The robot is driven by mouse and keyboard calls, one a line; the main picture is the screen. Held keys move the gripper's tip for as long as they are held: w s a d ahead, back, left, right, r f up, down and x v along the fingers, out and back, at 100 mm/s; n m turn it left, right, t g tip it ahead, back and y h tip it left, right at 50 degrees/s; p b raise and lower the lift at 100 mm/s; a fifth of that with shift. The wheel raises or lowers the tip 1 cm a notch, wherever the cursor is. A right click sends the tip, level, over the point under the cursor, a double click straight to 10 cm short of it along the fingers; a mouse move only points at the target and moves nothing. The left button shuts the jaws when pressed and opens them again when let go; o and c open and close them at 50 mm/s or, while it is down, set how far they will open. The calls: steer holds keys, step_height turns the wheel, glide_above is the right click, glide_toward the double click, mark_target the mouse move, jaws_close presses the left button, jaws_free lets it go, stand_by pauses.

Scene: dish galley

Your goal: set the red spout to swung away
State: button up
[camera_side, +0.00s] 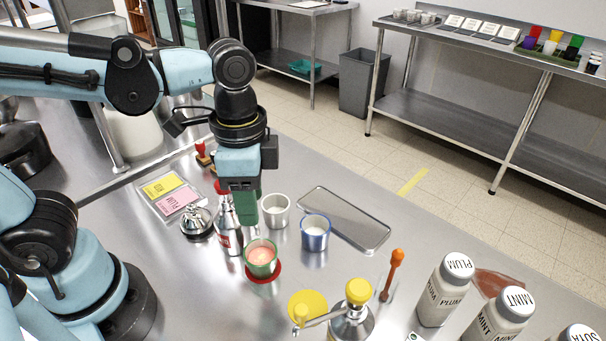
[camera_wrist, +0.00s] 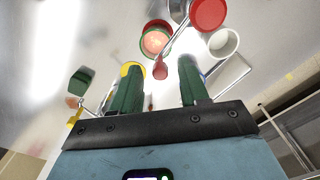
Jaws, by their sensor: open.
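The red-topped dispenser bottle (camera_side: 228,238), with a red label, stands on the steel counter, partly behind my gripper. Its red cap (camera_side: 222,187) shows just left of my gripper (camera_side: 247,222); its spout cannot be made out there. In the wrist view, a large red round top (camera_wrist: 207,14) is at the upper edge. A thin rod with a red end (camera_wrist: 160,71), apparently the spout, reaches from near it to between my two green fingers (camera_wrist: 160,64). My fingers are apart, and no contact with the red end is clear. A green cup (camera_side: 262,258) stands on a red pad (camera_side: 263,278).
A grey-white cup (camera_side: 276,222), a blue cup (camera_side: 316,241) and a metal tray (camera_side: 372,236) stand right of my gripper. A yellow-topped pump (camera_side: 358,292), a yellow disc (camera_side: 305,300) and an orange-topped stick (camera_side: 391,268) are in front. A bell (camera_side: 196,222) is at left.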

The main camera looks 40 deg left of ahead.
jaws_close()
steer(key=shift+s, duration=0.15)
stand_by(0.4)
steer(key=s+a+m, duration=0.4)
steer(key=s+m, duration=0.2)
steer(key=m, duration=0.7)
steer(key=shift+s+a, duration=0.15)
stand_by(0.5)
jaws_free()
